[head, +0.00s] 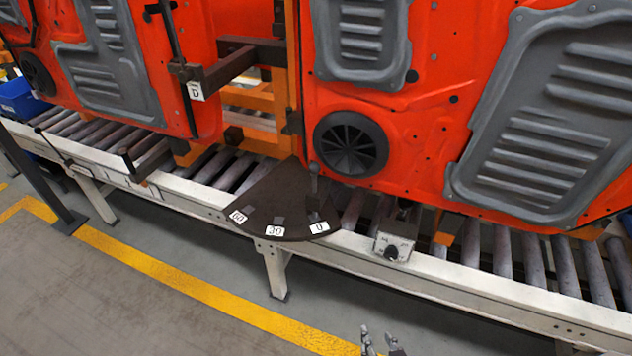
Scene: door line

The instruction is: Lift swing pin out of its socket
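A small grey upright pin (314,184), which looks like the swing pin, stands at the right side of a dark fan-shaped plate (277,193), close to the orange door and behind the "0" label. How deep it sits in its socket is too small to tell. The plate carries three white labels along its front edge, with small dark blocks behind them. My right gripper (380,342) shows at the bottom edge, its two fingers apart and nothing between them. It is well below and in front of the plate, touching nothing. My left gripper is out of view.
Orange door panels (400,110) with grey inserts hang over a roller conveyor (520,258) with a pale front rail. Open floor (130,300) with a yellow line lies in front.

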